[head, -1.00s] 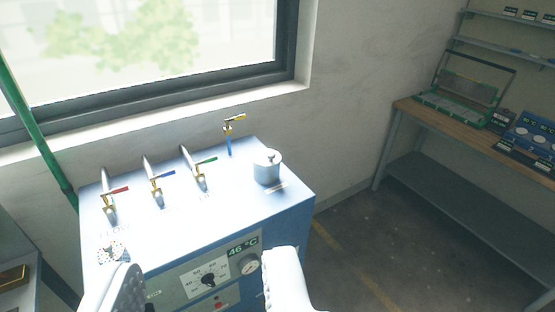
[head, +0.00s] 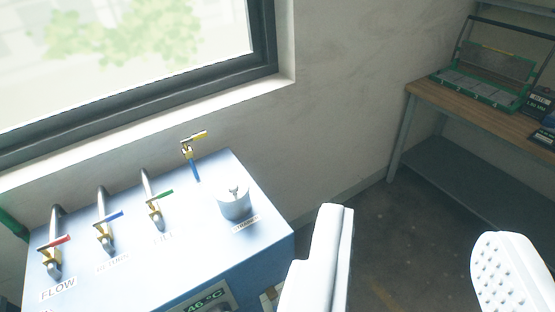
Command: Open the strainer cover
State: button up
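The strainer (head: 233,206) is a short pale cylinder at the right end of the blue machine's top. Its round cover (head: 234,192) has a small raised grip in the middle and appears seated on the cylinder. My gripper (head: 412,225) is open and empty, with two white fingers wide apart. It is to the right of and nearer than the strainer, in front of the floor, and touches nothing.
The blue machine (head: 130,270) carries red, blue and green lever valves (head: 155,208) left of the strainer. A yellow-handled valve (head: 190,148) stands just behind it. A window is behind the machine. A wooden bench (head: 480,115) with a green case stands at the right.

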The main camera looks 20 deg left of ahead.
aim_at(230, 188)
jog(key=u, duration=0.1)
jog(key=i, duration=0.9)
jog(key=u, duration=0.8)
jog(key=i, duration=0.4)
jog(key=u, duration=0.3)
